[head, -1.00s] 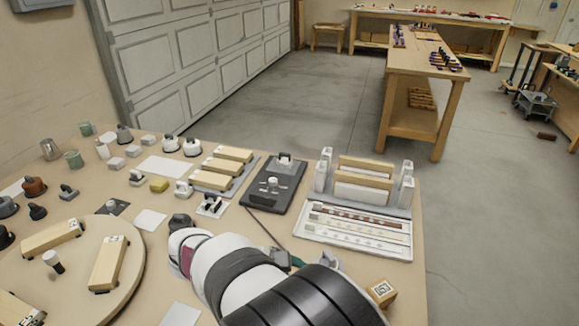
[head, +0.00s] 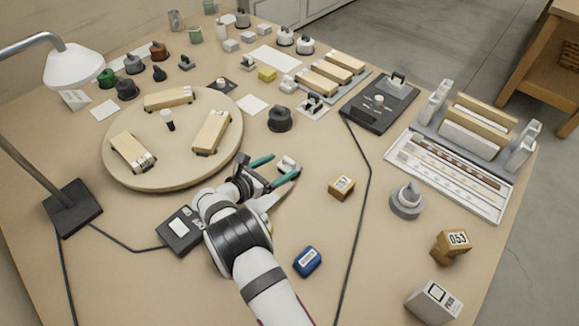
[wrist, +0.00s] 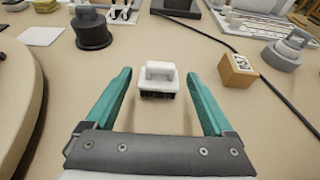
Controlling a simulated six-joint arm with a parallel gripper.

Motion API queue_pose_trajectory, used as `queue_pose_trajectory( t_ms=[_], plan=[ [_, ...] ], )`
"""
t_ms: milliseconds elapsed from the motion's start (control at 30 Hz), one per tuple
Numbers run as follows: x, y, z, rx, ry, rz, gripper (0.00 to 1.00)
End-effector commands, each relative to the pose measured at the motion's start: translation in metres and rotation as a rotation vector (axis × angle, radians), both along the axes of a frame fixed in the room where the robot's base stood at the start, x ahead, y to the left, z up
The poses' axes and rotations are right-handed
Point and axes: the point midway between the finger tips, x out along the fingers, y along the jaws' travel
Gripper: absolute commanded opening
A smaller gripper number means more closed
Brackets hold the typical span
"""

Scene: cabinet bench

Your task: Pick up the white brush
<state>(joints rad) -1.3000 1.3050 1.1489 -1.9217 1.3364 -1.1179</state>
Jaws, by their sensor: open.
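The white brush (head: 288,163) is a small block with a raised handle and dark bristles underneath. It stands upright on the table, and it also shows in the wrist view (wrist: 157,82) near the middle. My gripper (head: 279,168) is open, with green fingers pointing toward the brush. In the wrist view my gripper (wrist: 158,74) has one finger on each side of the brush, with a gap on both sides. The brush sits toward the fingertip end, and nothing is held. I cannot tell exactly how high the fingertips are above the table.
A wooden block (head: 341,187) lies to the right of the brush. A dark round-based item (head: 280,119) stands behind it. A round wooden board (head: 185,177) is at left, and a blue item (head: 307,261) lies nearer. A black cable (head: 361,215) crosses the table to the right.

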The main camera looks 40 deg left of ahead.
Motion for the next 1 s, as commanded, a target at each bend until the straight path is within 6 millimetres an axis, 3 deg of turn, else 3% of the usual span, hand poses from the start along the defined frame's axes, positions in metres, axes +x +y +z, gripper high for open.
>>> queue_pose_trajectory(
  t_ms=[133, 367, 833, 1000],
  plan=[
    [0.021, -0.001, -0.008, 0.001, 0.001, -0.001, 0.88],
    [0.023, -0.001, -0.008, 0.000, 0.001, -0.001, 0.88],
    [0.023, -0.001, -0.008, 0.001, 0.001, -0.001, 0.03],
    [0.023, 0.000, -0.008, 0.001, 0.000, -0.001, 0.00]
  ],
)
